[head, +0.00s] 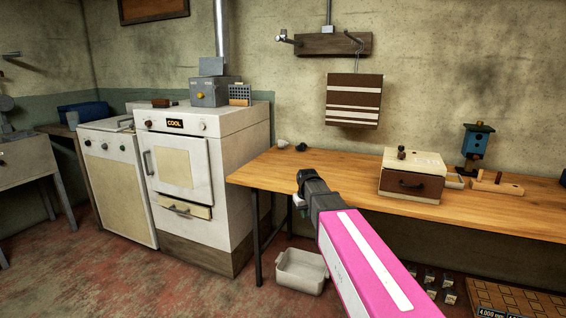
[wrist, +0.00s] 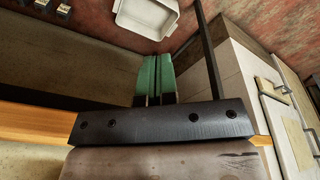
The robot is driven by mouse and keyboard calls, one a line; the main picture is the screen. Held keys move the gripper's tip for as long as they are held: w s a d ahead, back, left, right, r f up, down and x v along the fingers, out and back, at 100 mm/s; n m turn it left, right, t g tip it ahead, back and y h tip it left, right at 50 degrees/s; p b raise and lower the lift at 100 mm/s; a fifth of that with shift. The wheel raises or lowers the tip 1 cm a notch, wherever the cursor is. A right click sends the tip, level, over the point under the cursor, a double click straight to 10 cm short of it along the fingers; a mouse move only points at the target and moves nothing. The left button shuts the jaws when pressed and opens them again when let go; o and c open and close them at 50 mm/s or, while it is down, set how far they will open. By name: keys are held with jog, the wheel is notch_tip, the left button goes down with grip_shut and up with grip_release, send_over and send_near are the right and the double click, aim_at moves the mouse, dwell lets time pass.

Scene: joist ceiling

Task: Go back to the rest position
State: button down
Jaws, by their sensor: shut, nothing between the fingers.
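My gripper (head: 301,201) is at the end of my pink and white arm, in front of the wooden table's front edge in the head view. In the wrist view the two green fingers of my gripper (wrist: 155,62) are side by side and closed, with nothing between them. The fingertips point towards the floor near a white bin. The fingers themselves are mostly hidden in the head view.
A white bin (head: 301,271) sits on the floor, also in the wrist view (wrist: 147,27). Red floor is free at the left front.

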jog(key=s+d+f+m, duration=0.1)
jog(key=s+d+f, duration=0.2)
jog(key=s, duration=0.4)
jog(key=s+d+f+m+g, duration=0.1)
jog(key=s+d+f, duration=0.2)
jog(key=s+f, duration=0.3)
jog(key=s+d+f+m+g, duration=0.1)
jog(key=s+d+f, duration=0.3)
jog(key=s, duration=0.5)
jog(key=shift+f, duration=0.55)
